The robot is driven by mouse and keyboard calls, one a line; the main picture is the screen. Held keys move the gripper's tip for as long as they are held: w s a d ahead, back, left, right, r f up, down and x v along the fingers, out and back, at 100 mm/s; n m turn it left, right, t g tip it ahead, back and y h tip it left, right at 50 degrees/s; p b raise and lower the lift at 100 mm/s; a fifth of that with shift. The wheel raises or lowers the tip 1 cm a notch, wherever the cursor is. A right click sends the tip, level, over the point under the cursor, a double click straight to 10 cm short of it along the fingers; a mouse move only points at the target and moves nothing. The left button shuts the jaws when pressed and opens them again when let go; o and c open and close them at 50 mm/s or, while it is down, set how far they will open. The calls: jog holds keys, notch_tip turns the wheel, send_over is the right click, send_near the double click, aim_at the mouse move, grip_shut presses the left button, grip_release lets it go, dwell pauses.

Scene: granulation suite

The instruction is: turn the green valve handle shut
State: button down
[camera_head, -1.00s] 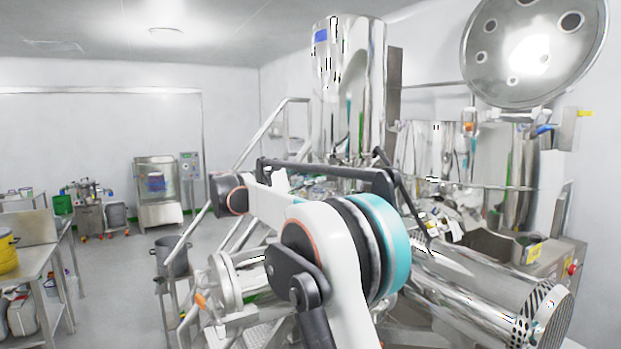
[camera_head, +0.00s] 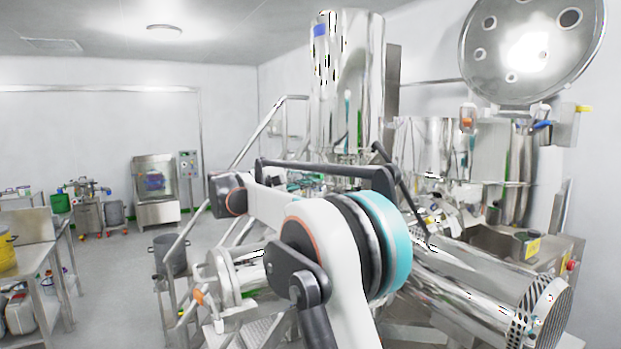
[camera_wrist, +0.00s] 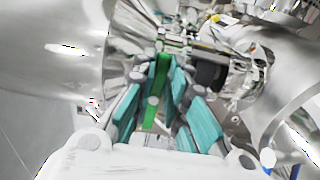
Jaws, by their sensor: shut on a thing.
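The green valve handle (camera_wrist: 157,95) shows in the wrist view as a narrow green bar, upright in the picture. My gripper (camera_wrist: 166,82) has its teal finger pads on both sides of the bar and is shut on it. The far end of the handle and the valve stem are partly hidden among shiny metal fittings. In the head view my own arm covers the middle, and I cannot make out the gripper or handle there.
A large steel cylinder (camera_wrist: 50,45) is close on the left of the wrist view, with curved steel on the right. In the head view a horizontal steel drum (camera_head: 470,275) lies right of my arm. A steel table (camera_head: 35,227) stands left; open floor lies between.

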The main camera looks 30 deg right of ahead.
jog(key=shift+f, duration=0.1)
jog(key=c, duration=1.6)
grip_release()
jog(key=shift+a, duration=0.1)
jog(key=a, duration=1.1)
jog(key=shift+s+a, duration=0.2)
jog(key=shift+a, duration=0.2)
